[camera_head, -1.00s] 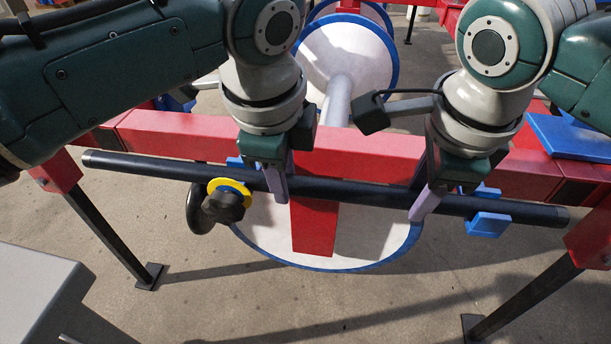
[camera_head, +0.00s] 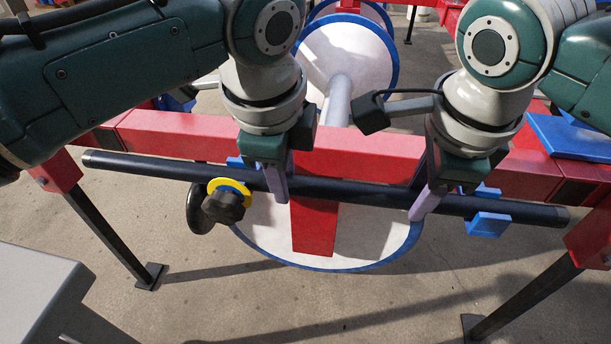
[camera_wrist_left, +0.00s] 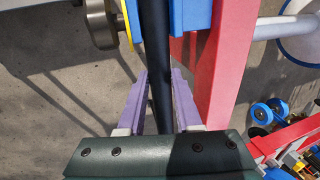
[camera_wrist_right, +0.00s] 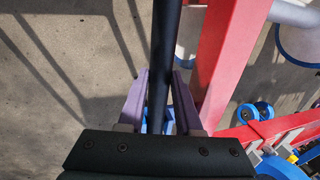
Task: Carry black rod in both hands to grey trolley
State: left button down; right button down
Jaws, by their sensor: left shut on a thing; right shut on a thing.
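The black rod (camera_head: 345,191) is long and runs left to right along the near side of the red frame in the head view. My left gripper (camera_head: 279,186) is shut on the rod left of its middle. My right gripper (camera_head: 424,203) is shut on it right of its middle. In the left wrist view the rod (camera_wrist_left: 155,50) passes between the purple fingers, and in the right wrist view (camera_wrist_right: 163,50) likewise. Blue brackets (camera_head: 488,224) sit against the rod near its right part; I cannot tell whether it rests in them. A grey flat-topped thing (camera_head: 35,285) at lower left may be the trolley.
The red beam (camera_head: 370,150) lies just behind the rod, on dark legs (camera_head: 110,235). A black knob with a yellow ring (camera_head: 225,203) is close to the rod's left part. A white disc with blue rim (camera_head: 365,235) is below. Concrete floor (camera_head: 230,310) in front is clear.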

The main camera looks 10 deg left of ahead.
pick_arm(q)
jog(key=shift+r, duration=0.1)
pick_arm(e)
jog(key=shift+r, duration=0.1)
